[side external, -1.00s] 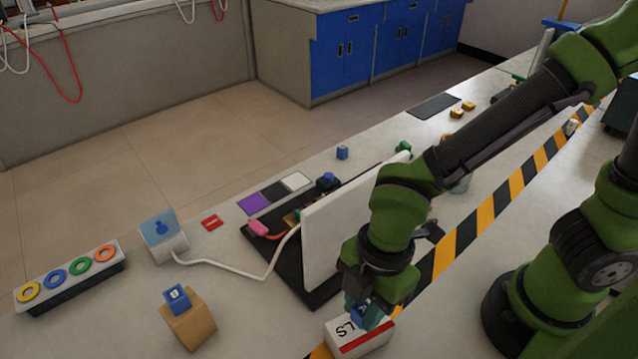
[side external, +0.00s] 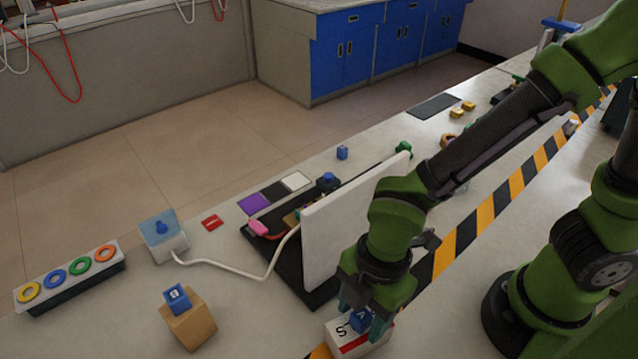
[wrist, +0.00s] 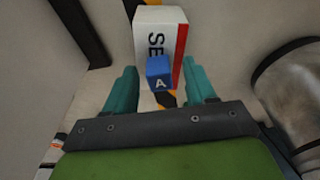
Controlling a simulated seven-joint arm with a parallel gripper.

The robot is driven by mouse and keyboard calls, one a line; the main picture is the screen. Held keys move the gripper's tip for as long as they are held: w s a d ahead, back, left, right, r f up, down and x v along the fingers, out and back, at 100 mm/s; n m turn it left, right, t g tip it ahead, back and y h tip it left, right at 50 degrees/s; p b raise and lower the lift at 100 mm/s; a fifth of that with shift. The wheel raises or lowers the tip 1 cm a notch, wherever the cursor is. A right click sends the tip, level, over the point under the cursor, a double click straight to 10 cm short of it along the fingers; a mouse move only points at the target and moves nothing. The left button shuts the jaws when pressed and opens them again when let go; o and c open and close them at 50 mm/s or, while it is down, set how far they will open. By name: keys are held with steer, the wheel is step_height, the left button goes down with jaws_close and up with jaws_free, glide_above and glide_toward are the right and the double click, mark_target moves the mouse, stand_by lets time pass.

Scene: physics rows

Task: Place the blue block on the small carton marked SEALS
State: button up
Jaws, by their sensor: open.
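The blue block (side external: 361,319), marked A, rests on top of the small white carton (side external: 349,345) with a red stripe. In the wrist view the block (wrist: 158,72) sits toward the near end of the carton (wrist: 156,22), whose visible letters read SE; the rest is hidden behind the block. My gripper (side external: 364,318) is just above the carton. In the wrist view its teal fingers (wrist: 160,90) are spread on both sides of the block, with gaps between them and it.
A white upright panel (side external: 350,215) on a black base stands just behind my gripper. A cardboard box (side external: 188,325) with another blue block (side external: 177,297) on it is at the left. Striped tape (side external: 480,220) runs along the table.

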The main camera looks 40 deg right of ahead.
step_height(320, 180, up, 12)
steer(key=d, duration=0.2)
steer(key=w+d+r+m+t, duration=0.2)
steer(key=d+r+m+t, duration=0.1)
steer(key=d+m, duration=0.6)
steer(key=w+d+r+m+t, duration=0.3)
steer(key=d+m+t, duration=0.1)
steer(key=d+m, duration=0.6)
steer(key=m, duration=0.3)
